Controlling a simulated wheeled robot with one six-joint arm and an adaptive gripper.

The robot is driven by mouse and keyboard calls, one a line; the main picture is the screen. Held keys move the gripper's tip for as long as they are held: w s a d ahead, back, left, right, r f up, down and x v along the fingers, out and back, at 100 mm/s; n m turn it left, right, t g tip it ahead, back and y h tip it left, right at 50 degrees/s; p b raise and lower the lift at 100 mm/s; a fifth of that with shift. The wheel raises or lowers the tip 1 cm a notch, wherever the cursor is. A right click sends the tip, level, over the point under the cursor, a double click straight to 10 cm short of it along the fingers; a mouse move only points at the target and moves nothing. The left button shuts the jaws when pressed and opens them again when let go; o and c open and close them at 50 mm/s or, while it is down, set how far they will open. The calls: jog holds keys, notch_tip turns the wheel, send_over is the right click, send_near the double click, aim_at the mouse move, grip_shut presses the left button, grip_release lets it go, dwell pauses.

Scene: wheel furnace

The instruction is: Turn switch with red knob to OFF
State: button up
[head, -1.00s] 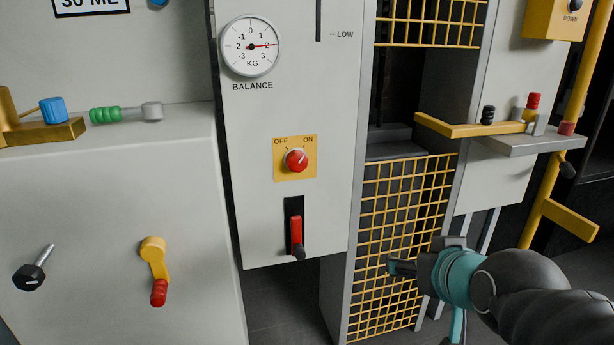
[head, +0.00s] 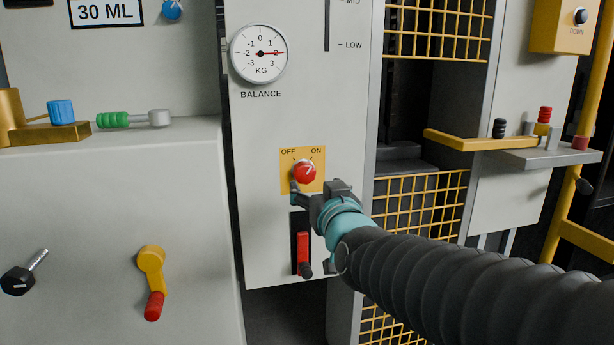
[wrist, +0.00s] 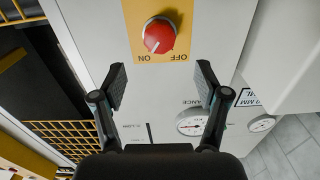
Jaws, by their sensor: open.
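The red knob (head: 305,173) sits on a yellow plate (head: 287,184) marked OFF at left and ON at right, on a pale panel. Its white mark points up and right, toward ON. In the wrist view the picture is turned over; the red knob (wrist: 160,36) is at the top, with its mark toward ON at lower left. My gripper (head: 312,194) is just below and in front of the knob in the head view. In the wrist view my gripper (wrist: 162,82) is open and empty, its fingers apart from the knob.
Below the knob is a red-handled lever (head: 303,250) in a black slot, close to my gripper. A balance gauge (head: 259,54) is above. A yellow mesh (head: 420,195) stands to the right. A yellow lever with a red grip (head: 152,280) is at left.

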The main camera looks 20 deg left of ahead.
aim_at(306, 174)
jog(key=x, duration=0.8)
jog(key=shift+w+a, duration=0.1)
jog(key=shift+w, duration=0.15)
jog(key=c, duration=1.1)
